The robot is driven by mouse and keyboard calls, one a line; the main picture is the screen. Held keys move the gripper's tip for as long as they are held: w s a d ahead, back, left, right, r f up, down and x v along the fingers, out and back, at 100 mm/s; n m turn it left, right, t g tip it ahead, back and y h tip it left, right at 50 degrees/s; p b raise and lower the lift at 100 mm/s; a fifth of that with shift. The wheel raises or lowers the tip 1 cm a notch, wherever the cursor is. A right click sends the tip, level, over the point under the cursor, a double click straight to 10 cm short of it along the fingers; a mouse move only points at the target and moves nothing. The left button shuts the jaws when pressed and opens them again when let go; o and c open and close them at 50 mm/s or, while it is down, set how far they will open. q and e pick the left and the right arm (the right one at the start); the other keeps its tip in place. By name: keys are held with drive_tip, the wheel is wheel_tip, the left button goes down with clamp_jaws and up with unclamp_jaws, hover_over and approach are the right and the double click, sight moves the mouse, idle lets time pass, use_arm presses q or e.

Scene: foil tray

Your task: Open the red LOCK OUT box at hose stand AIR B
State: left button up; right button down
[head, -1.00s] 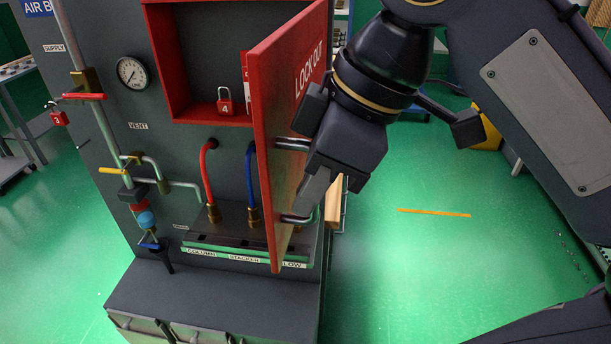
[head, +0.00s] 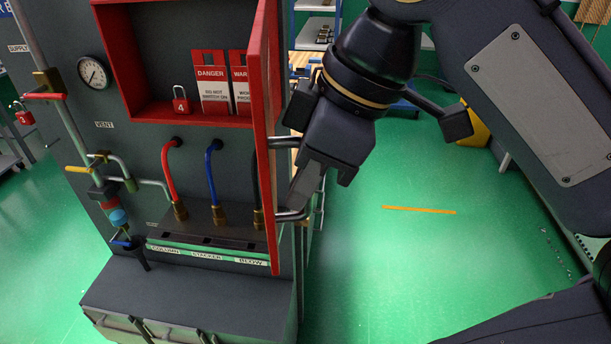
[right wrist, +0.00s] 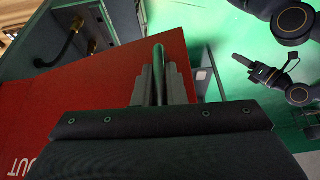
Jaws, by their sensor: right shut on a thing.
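The red LOCK OUT box (head: 122,60) on the panel of hose stand AIR B stands open. Its red door (head: 263,110) is swung out to the right and shows nearly edge-on. My right gripper (head: 300,190) is shut on the door's metal handle (head: 290,215), on the door's outer side. In the right wrist view the fingers (right wrist: 158,90) clasp the handle bar (right wrist: 158,56), with the red door (right wrist: 100,85) beside them. Inside the box are a red padlock (head: 181,103) marked 4 and red-and-white tags (head: 212,85). My left gripper (right wrist: 265,70) appears small in the right wrist view; its jaws are unclear.
Red hose (head: 168,165), blue hose (head: 210,170) and a black hose rise below the box, close to the door's lower part. A gauge (head: 93,72) and valve pipes are at left. Green floor (head: 400,270) right of the stand is open, with an orange strip (head: 420,210).

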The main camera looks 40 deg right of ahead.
drive_tip(key=shift+f, duration=0.1)
drive_tip(key=c, duration=1.5)
unclamp_jaws()
drive_tip(key=shift+s, duration=0.1)
drive_tip(key=p+v, duration=0.3)
drive_tip(key=v, duration=0.5)
